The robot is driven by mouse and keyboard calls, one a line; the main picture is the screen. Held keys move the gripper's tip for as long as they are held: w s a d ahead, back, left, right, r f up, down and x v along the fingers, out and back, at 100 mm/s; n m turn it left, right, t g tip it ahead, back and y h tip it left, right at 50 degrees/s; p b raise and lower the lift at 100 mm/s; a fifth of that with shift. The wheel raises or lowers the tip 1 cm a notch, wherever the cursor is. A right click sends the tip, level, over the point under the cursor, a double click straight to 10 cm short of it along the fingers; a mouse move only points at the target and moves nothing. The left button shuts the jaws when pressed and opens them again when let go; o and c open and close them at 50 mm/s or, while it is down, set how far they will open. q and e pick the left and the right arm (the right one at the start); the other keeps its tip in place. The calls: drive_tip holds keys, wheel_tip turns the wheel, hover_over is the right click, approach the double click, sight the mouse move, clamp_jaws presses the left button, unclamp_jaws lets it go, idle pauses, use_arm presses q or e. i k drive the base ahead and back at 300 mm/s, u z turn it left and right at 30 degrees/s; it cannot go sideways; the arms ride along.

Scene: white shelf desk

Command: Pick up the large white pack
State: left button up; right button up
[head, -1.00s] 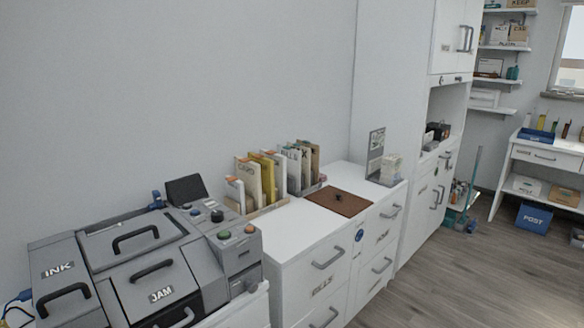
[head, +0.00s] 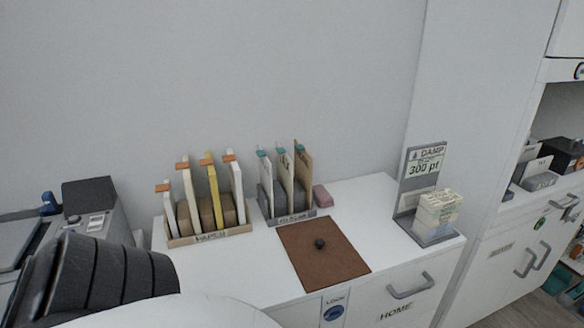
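A wooden rack labelled PAPER (head: 210,238) stands on the white cabinet top. It holds several upright packs with orange tabs: a short white pack (head: 169,212) at the left, a taller whitish pack (head: 187,190), a yellow pack (head: 213,188) and a tall white pack (head: 236,185) at the right. I cannot tell for sure which is the large white pack; the two taller pale ones look similar in size. Part of my own arm covers the lower left. Neither of my grippers is in view.
A grey rack (head: 292,220) with teal-tabbed packs stands right of the paper rack, beside a pink block (head: 321,196). A brown mat (head: 330,262) with a dark knob lies in front. A grey DAMP stand (head: 413,174) holds pale stacked blocks (head: 437,211). Grey machine (head: 95,222) at left.

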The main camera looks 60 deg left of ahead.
sight(235, 172)
drive_tip(key=i, duration=0.95)
drive_tip(key=u, duration=4.05)
